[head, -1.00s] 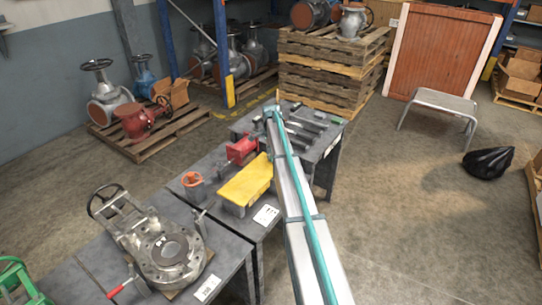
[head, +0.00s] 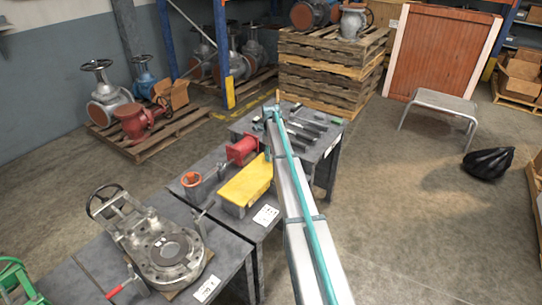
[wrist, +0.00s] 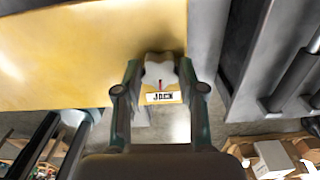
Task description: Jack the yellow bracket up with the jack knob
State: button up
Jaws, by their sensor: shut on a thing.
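The yellow bracket (head: 245,180) lies on the grey bench in the head view, beside the long arm. In the wrist view the yellow bracket (wrist: 80,55) fills the upper left as a broad yellow surface. The jack knob (wrist: 160,68) is a pale, lobed knob with a small red mark, above a white plate reading JACK (wrist: 163,97). My gripper (wrist: 160,78) is shut on the jack knob, with one finger on each side. The gripper and knob cannot be made out in the head view. How far the bracket is raised cannot be told.
A red vise-like part (head: 241,150) and an orange-rimmed cup (head: 192,183) stand near the bracket. A grey valve (head: 165,248) with a handwheel sits on the nearer bench. Stacked pallets (head: 330,65) stand behind.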

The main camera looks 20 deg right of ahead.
jog(key=m, duration=0.2)
jog(key=shift+r+m, duration=0.1)
jog(key=shift+m, duration=0.3)
jog(key=m+p, duration=0.1)
jog(key=p, duration=0.1)
jog(key=shift+r+m+p, duration=0.15)
jog(key=shift+m+p, duration=0.15)
jog(key=shift+p, duration=0.5)
jog(key=m+p, duration=0.1)
jog(key=p, duration=0.4)
jog(key=shift+r, duration=0.2)
jog(key=m+p, duration=0.1)
jog(key=p, duration=0.5)
jog(key=m+p, duration=0.1)
jog(key=p, duration=0.2)
jog(key=shift+w+f, duration=0.1)
jog(key=shift+f, duration=0.05)
jog(key=shift+d+f+p, duration=0.1)
jog(key=shift+f+p, duration=0.15)
jog(key=shift+p, duration=0.7)
jog(key=o, duration=1.1)
